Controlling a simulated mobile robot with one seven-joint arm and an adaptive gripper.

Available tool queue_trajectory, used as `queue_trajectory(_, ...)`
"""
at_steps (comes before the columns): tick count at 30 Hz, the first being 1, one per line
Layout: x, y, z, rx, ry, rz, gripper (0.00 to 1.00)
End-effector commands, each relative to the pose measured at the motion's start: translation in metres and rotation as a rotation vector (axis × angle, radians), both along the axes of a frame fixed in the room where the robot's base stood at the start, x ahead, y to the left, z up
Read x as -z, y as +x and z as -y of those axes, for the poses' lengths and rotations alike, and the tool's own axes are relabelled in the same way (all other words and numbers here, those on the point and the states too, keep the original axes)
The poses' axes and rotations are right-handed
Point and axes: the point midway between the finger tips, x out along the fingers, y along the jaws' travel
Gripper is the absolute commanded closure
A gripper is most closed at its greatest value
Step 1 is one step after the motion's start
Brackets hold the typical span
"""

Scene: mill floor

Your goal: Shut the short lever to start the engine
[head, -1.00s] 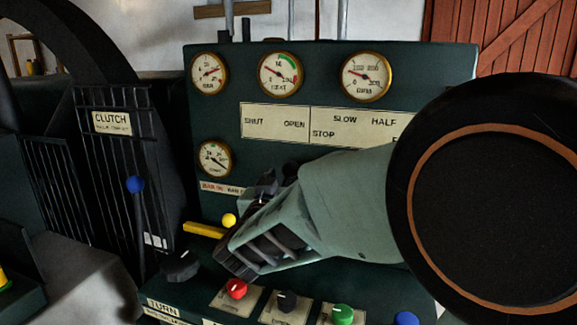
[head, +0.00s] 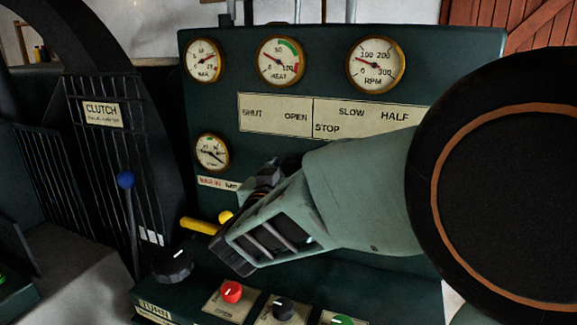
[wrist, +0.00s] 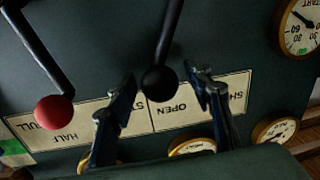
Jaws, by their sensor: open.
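In the wrist view, which is upside down, a dark lever with a black ball knob (wrist: 160,80) stands before the SHUT/OPEN plate (wrist: 205,100), its knob by the word OPEN. My gripper (wrist: 161,88) is open, with one finger on each side of this knob; contact cannot be told. A second lever with a red ball knob (wrist: 54,112) is to the left, by HALF and FULL. In the head view my gripper (head: 240,215) is below the SHUT/OPEN plate (head: 275,116), and my arm hides both levers.
Gauges (head: 375,64) line the top of the green panel. A yellow bar (head: 200,226) and yellow ball (head: 225,216) are close beside my gripper. Below are a black knob (head: 172,265) and a red knob (head: 231,291). A blue-knobbed clutch lever (head: 126,180) stands at left.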

Motion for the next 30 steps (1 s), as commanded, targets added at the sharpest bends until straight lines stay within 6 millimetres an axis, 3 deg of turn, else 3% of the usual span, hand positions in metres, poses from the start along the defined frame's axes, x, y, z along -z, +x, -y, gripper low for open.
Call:
queue_trajectory(5,0.0001,0.0000,0.0000,0.000,0.000,0.000,0.55)
queue_trajectory(17,0.0002,0.0001,0.0001,0.000,0.000,0.000,0.99)
queue_trajectory(30,-0.0046,0.0022,-0.0053,-0.001,-0.034,-0.016,1.00)
